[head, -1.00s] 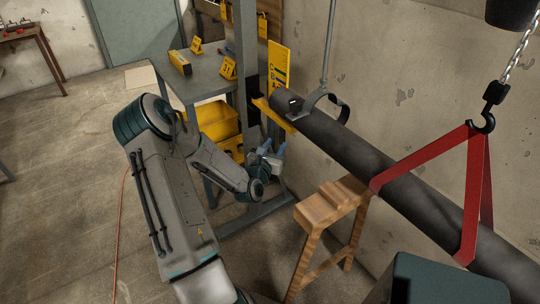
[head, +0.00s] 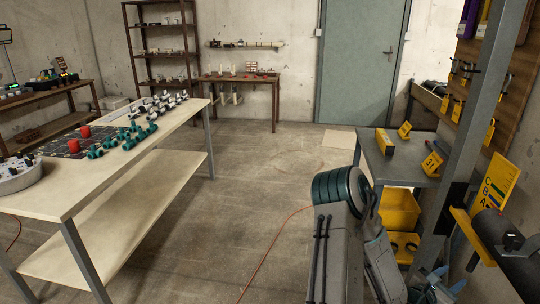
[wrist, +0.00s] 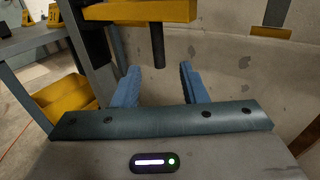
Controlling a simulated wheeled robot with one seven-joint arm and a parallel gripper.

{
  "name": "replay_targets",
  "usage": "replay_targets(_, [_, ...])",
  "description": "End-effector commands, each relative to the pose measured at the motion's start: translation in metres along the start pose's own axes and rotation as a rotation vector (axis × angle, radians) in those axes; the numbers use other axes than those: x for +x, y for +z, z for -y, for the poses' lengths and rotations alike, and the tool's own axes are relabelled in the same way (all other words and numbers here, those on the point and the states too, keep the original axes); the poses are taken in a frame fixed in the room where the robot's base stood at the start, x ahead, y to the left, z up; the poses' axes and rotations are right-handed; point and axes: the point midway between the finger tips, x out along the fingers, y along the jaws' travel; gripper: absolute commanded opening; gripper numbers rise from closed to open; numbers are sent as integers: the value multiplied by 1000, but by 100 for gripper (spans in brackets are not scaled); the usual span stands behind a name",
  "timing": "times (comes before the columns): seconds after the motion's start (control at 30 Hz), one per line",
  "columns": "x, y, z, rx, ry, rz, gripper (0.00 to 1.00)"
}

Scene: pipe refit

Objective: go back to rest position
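My gripper (wrist: 159,88) shows in the wrist view with its two blue fingers spread apart and nothing between them. Beyond the fingers are a bare wall and a dark rod (wrist: 158,48) hanging below a yellow bar (wrist: 140,11). In the head view my arm is folded at the lower right. The blue fingers (head: 440,284) show only partly near the bottom edge, beside the grey upright post.
A dark pipe (head: 512,262) and yellow bracket (head: 472,236) are close at right. A grey bench (head: 408,172) with yellow blocks stands behind my arm, above yellow bins (head: 400,212). A long table (head: 60,193) with fittings stands at left.

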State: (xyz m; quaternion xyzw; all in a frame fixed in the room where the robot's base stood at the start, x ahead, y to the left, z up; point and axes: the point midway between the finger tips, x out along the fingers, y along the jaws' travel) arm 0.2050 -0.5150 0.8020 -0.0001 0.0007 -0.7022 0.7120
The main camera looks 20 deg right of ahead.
Motion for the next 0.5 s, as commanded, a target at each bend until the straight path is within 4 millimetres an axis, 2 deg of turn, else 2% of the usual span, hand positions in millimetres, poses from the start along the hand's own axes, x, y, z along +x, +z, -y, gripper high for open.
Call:
replay_targets(0.13, [5,0,0,1,-1,1,39])
replay_targets(0.23, [16,0,0,1,-1,2,39])
replay_targets(0.5, [66,0,-1,1,0,3,39])
